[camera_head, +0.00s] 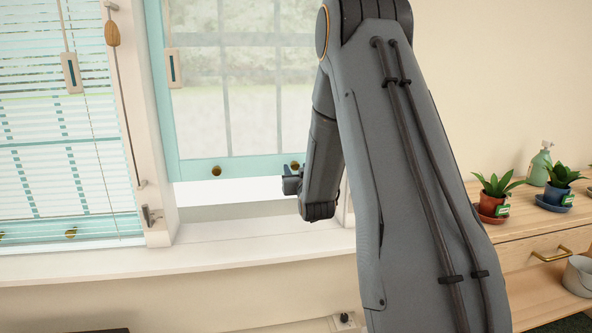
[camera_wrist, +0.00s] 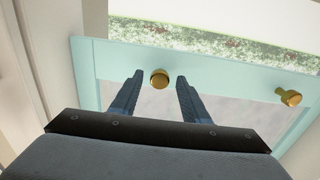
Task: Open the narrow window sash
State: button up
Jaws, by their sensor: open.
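The teal window sash (camera_head: 245,166) is in the middle of the head view, its right part hidden behind my arm. A bright gap shows between its bottom rail and the white sill (camera_head: 215,233). The rail carries two brass knobs, the left one (camera_head: 216,171) free and the right one (camera_head: 294,165) close to my gripper (camera_head: 291,185). In the wrist view, my gripper (camera_wrist: 159,77) is open, with a brass knob (camera_wrist: 160,79) between its fingertips and space on both sides. The other knob (camera_wrist: 290,97) is at the right on the teal rail (camera_wrist: 225,80).
A second window with lowered blinds (camera_head: 60,160) is at the left, past a white post (camera_head: 150,190). Blind cords with pulls (camera_head: 112,34) hang there. At the right, a wooden cabinet (camera_head: 530,235) bears potted plants (camera_head: 497,190) and a green pump bottle (camera_head: 541,165).

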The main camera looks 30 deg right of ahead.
jog(key=v, duration=0.6)
jog(key=shift+s, duration=0.3)
jog(key=s+a+f+n+g+y+p, duration=0.3)
jog(key=s+a+g+p, duration=0.4)
jog(key=s+a, duration=0.55)
jog(key=s+a+g+p, duration=0.1)
jog(key=s+a+g, duration=0.2)
jog(key=s, duration=0.5)
jog(key=s+a+r+g+y+p, duration=0.1)
jog(key=s+a+g, duration=0.2)
jog(key=s, duration=0.5)
jog(key=s+a+r+g+y+p, duration=0.1)
jog(key=s+a+g+p, duration=0.1)
jog(key=s, duration=0.7)
jog(key=shift+a+g, duration=0.6)
jog(key=shift+g, duration=0.6)
